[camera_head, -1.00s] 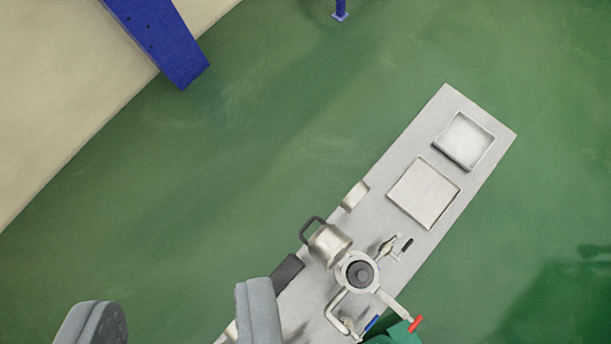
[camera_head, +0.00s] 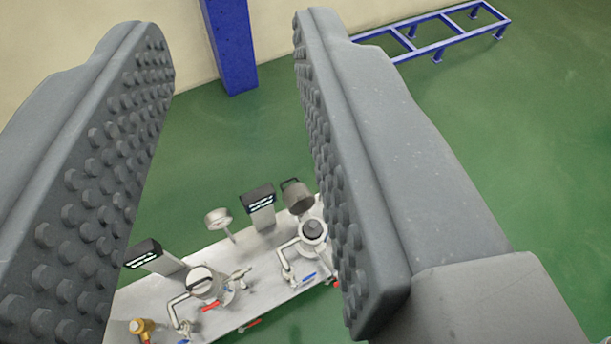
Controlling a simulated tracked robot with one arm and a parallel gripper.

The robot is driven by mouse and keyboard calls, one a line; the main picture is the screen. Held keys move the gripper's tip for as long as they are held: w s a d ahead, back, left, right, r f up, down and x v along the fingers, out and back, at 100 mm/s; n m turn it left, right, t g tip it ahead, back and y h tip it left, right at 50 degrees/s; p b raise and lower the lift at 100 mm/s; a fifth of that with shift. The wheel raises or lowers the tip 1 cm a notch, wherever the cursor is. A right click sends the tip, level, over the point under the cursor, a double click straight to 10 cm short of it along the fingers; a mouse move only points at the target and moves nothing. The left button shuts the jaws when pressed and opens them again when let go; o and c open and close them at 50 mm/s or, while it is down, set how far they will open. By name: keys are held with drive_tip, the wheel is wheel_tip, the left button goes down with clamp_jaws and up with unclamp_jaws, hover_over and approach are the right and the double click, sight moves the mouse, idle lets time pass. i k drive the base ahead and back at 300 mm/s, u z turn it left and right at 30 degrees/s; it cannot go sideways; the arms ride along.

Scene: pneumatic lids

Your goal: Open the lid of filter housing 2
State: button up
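My gripper (camera_head: 235,45) is open and empty, with its two grey studded fingers wide apart in the foreground. Beyond and below it, two filter housings stand on a grey metal skid (camera_head: 262,255). The left filter housing (camera_head: 207,286) has a round pale top with a dark bar across it, and its lid looks closed. The right filter housing (camera_head: 313,232) shows a dark round centre. Its lid (camera_head: 297,195), with a dark handle, stands tilted back behind it. I cannot read which housing is number 2. The right finger hides part of the skid.
Two dark display boxes (camera_head: 258,200) (camera_head: 143,254) and a round gauge (camera_head: 219,220) rise behind the housings. Pipes, red and blue handles and a yellow fitting (camera_head: 140,327) crowd the skid. A blue column (camera_head: 229,45) and blue frame (camera_head: 430,45) stand behind. Green floor is clear.

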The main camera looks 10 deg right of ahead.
sight(298, 197)
drive_tip(key=k, duration=0.75)
drive_tip(key=z, duration=1.35)
drive_tip(key=i, duration=2.7)
drive_tip(key=u, duration=1.5)
